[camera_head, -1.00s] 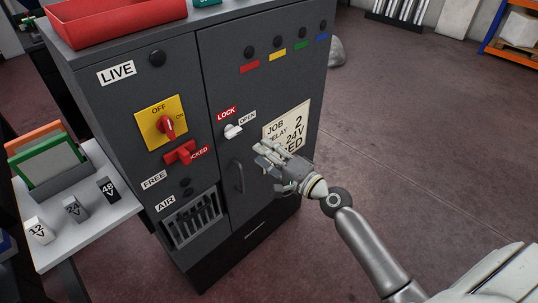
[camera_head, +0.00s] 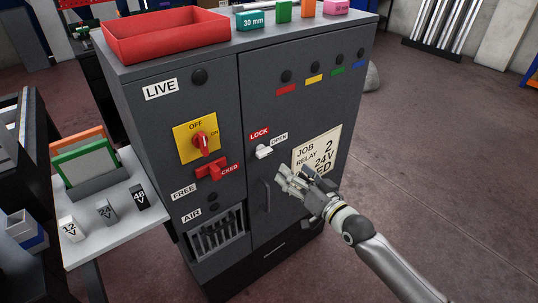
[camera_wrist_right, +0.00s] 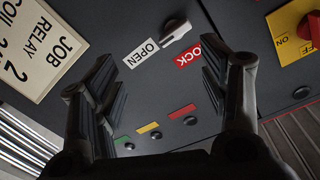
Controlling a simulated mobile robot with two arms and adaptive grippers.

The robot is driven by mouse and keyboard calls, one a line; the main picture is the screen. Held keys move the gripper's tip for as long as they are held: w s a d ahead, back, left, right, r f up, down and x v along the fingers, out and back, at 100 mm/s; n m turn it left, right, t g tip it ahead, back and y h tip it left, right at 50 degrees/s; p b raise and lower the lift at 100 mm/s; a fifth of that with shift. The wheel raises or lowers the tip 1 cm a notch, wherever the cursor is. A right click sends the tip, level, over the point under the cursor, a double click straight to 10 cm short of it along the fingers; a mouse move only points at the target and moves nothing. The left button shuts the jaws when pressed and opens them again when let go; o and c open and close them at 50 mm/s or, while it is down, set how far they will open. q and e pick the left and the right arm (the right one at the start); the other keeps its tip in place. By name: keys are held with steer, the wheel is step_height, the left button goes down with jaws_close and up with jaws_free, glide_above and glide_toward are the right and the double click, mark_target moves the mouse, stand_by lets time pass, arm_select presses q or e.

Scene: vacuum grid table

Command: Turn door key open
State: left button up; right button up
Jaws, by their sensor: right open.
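The door key (camera_head: 264,152) is a small white knob on the dark grey cabinet door, between the red LOCK label (camera_head: 259,133) and the white OPEN label (camera_head: 279,139). Its tip seems to lean toward the OPEN side in the head view. My right gripper (camera_head: 284,176) is open and empty, below and to the right of the key, apart from it. In the right wrist view the key (camera_wrist_right: 176,30) shows beyond and between the two open fingers (camera_wrist_right: 160,95). My left gripper is not in view.
The door has a vertical handle (camera_head: 267,194) below the key and a JOB RELAY sign (camera_head: 317,150) to the right. A red-on-yellow switch (camera_head: 199,142) and a red latch (camera_head: 211,171) are on the left panel. A red tray (camera_head: 165,36) sits on top. Open floor lies right.

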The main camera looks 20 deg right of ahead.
mark_target(267, 154)
steer(key=w+a+n+y+p, duration=0.1)
steer(key=w+a+n, duration=0.4)
steer(key=w, duration=0.5)
steer(key=shift+r+n, duration=0.2)
steer(key=shift+n, duration=0.3)
steer(key=shift+c, duration=0.4)
